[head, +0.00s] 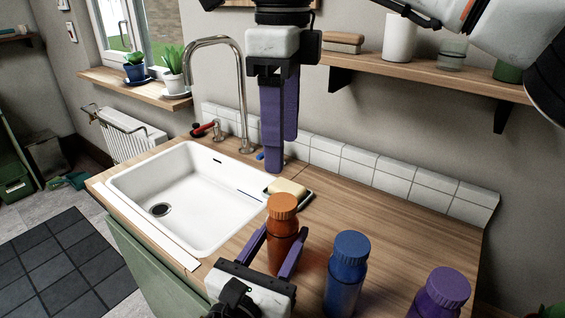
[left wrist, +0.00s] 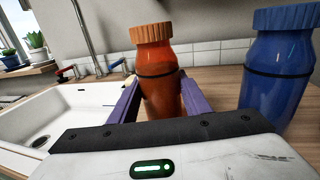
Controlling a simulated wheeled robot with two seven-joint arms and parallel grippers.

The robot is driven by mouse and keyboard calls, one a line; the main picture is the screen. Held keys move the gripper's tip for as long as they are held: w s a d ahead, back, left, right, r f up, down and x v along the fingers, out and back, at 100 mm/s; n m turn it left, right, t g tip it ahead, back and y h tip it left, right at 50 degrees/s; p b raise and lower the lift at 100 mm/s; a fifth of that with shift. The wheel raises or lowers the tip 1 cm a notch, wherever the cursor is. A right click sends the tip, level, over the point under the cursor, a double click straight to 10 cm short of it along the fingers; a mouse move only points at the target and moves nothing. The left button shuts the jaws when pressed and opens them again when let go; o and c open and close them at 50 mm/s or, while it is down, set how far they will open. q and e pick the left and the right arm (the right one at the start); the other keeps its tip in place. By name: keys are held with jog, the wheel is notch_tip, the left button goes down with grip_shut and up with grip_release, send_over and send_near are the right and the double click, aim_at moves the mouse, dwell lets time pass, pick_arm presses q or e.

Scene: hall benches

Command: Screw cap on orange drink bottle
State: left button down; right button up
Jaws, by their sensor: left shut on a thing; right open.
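The orange bottle (head: 283,248) stands upright on the wooden counter, right of the sink. Its ribbed orange cap (head: 282,206) sits on its top; I cannot tell how tight it is. My left gripper (head: 283,237) is shut on the bottle's body, one purple finger on each side. The left wrist view shows the orange bottle (left wrist: 160,92) between the fingers, with its cap (left wrist: 151,33) above them. My right gripper (head: 281,156) is open and empty, pointing down above and behind the orange bottle, clear of the cap.
A blue bottle (head: 345,277) and a purple bottle (head: 437,296) stand to the right. A sponge on a dish (head: 287,189) lies behind the orange bottle. The sink (head: 140,185) and tall tap (head: 243,95) are left. A wall shelf (head: 440,80) hangs at upper right. The back-right counter is clear.

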jog(key=shift+r, duration=0.75)
pick_arm(q)
jog(key=c, duration=0.9)
grip_release()
jog(key=v, duration=1)
jog(key=shift+s, duration=0.15)
pick_arm(e)
jog(key=shift+f, duration=0.3)
